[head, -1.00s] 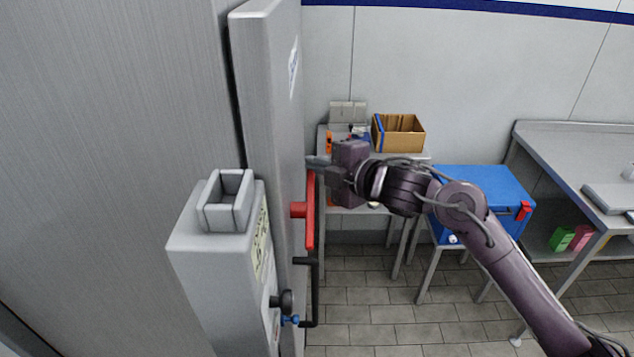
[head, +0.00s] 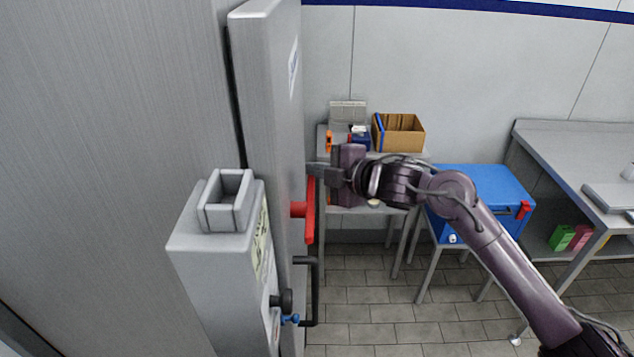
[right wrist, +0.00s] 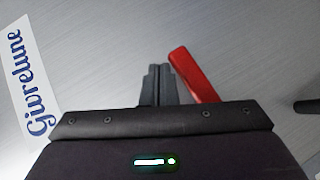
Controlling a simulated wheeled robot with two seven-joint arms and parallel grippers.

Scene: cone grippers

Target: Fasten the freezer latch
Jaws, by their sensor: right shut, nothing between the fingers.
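The freezer latch is a red lever (head: 310,212) on a red pivot stub, on the face of the grey freezer door (head: 272,90). In the head view the lever looks near upright. In the right wrist view the lever (right wrist: 193,75) is tilted, just right of my fingers. My right gripper (head: 316,171) is shut and empty, with its fingertips close to the lever's upper end. In the right wrist view the shut fingers (right wrist: 159,85) point toward the door face; I cannot tell if they touch the lever. My left gripper is not in view.
A black door handle (head: 315,290) is below the lever. A grey latch box (head: 215,260) with a black knob (head: 283,301) stands left of it. A cardboard box (head: 399,134) and a blue cooler (head: 480,190) are behind my arm. Open floor lies below.

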